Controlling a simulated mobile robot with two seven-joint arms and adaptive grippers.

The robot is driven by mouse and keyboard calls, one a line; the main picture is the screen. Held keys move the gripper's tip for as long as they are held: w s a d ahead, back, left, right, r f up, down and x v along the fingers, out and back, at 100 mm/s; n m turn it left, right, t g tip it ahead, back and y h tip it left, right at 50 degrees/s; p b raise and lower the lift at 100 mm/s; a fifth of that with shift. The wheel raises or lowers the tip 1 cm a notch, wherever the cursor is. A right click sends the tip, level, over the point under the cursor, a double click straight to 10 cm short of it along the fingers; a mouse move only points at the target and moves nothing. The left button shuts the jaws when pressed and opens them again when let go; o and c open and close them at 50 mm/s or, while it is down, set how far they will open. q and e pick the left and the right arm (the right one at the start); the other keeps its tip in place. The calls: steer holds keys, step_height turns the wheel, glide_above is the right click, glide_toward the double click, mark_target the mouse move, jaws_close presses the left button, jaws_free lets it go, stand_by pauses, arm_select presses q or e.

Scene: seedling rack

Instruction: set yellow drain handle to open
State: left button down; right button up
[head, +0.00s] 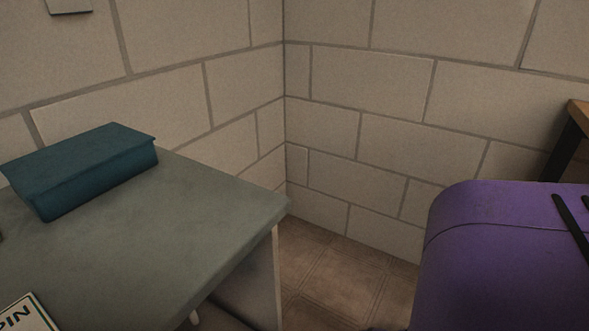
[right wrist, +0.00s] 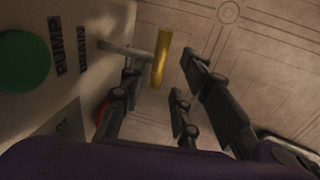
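The yellow drain handle (right wrist: 160,58) shows in the right wrist view as a short bar at the end of a grey shaft (right wrist: 122,49). The shaft comes out of a pale panel (right wrist: 84,80) on the left, near lettering that seems to read DRAIN. My right gripper (right wrist: 160,67) is open, with its dark fingers on either side of the handle's line. The handle shows in the gap between the fingertips; I cannot tell whether they touch it or how deep it sits. Neither gripper nor the handle shows in the head view.
The panel carries a green round button (right wrist: 22,62) by a PUMP label, and a red part (right wrist: 101,110) lower down. In the head view, a teal box (head: 85,168) lies on a grey-green table (head: 215,215) with a partly seen sign (head: 25,314). Block walls meet behind bare floor (head: 335,285).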

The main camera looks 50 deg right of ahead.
step_height(320, 180, up, 11)
steer(key=s, duration=0.2)
steer(key=shift+s+d, duration=0.15)
stand_by(0.6)
